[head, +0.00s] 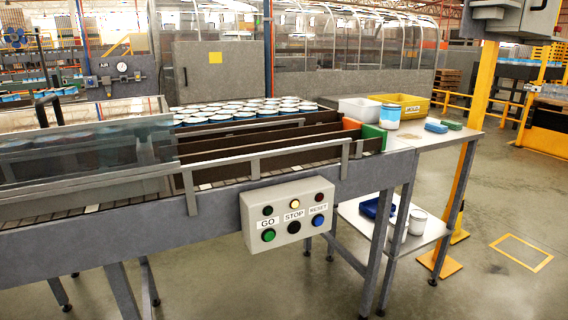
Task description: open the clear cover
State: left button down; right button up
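The clear cover (75,152) is at the left of the head view, a see-through panel over the left part of the conveyor. Its right edge is near a grey metal bracket, and its left end runs out of the picture. Blue-and-white cans show dimly through it. A dark bar shape (46,110) stands at its upper edge; I cannot tell whether it is a handle. The cover appears to be down over the conveyor. Neither of my grippers is in view.
The grey conveyor (225,205) with rails carries many cans (245,111). A control box (288,214) with GO, STOP and RESET buttons juts from its front. A side table (440,141) stands at right, beside a yellow post (482,90). The right floor is largely clear.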

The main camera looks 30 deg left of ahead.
aim_at(27, 122)
jog(key=u, duration=1.9)
